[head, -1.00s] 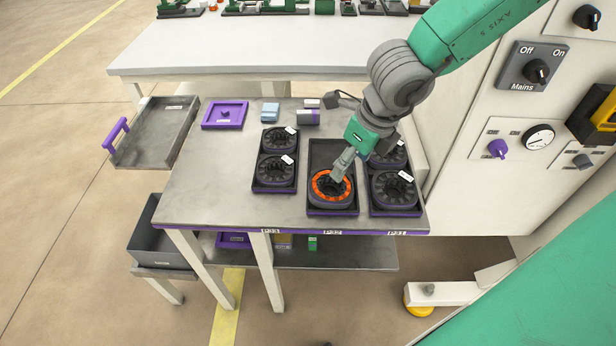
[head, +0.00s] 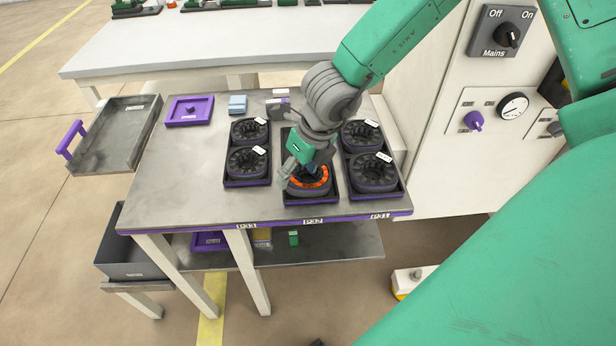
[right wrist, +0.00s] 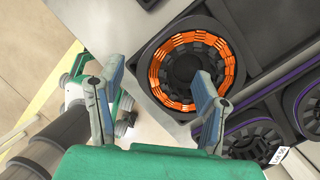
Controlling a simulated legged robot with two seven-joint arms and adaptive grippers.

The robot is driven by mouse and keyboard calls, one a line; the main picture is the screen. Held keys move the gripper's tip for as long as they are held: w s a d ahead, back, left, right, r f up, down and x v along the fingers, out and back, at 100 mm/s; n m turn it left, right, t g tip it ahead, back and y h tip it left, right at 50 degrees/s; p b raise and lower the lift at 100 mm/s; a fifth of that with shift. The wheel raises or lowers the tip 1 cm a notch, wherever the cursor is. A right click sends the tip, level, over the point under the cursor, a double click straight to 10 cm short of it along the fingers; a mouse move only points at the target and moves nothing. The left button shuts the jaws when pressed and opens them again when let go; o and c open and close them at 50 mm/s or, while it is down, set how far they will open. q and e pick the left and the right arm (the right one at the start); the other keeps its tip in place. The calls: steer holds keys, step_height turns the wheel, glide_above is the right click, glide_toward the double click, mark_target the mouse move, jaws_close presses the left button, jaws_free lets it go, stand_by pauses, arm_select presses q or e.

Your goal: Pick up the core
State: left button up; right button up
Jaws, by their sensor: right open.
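The core with orange windings (head: 312,178) lies flat in the middle black tray (head: 311,198) labelled P32. It also shows in the right wrist view (right wrist: 157,67) as a dark slotted ring with orange coils inside. My right gripper (head: 296,172) is open over it and hides part of its far side. In the right wrist view the two fingers (right wrist: 158,90) are spread wide. One fingertip overlaps the core's right side in the picture; the other lies left of the core. I cannot tell whether either touches it. My left gripper is not in view.
Dark cores without orange windings sit in the left tray (head: 247,182) and right tray (head: 377,194) close by. A purple tray (head: 189,111) and light-blue blocks (head: 238,104) lie farther back. The table's left part is clear. A control cabinet (head: 450,150) stands at the right.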

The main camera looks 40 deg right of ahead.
steer(key=shift+x, duration=0.8)
steer(key=shift+w+a+f, duration=0.1)
steer(key=shift+a+f, duration=0.1)
steer(key=shift+a, duration=0.15)
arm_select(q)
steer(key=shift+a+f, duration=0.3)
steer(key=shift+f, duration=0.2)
arm_select(e)
steer(key=shift+c, duration=0.3)
steer(key=shift+d, duration=0.2)
jaws_close()
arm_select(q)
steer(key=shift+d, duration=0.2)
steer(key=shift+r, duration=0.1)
arm_select(e)
steer(key=shift+r, duration=0.1)
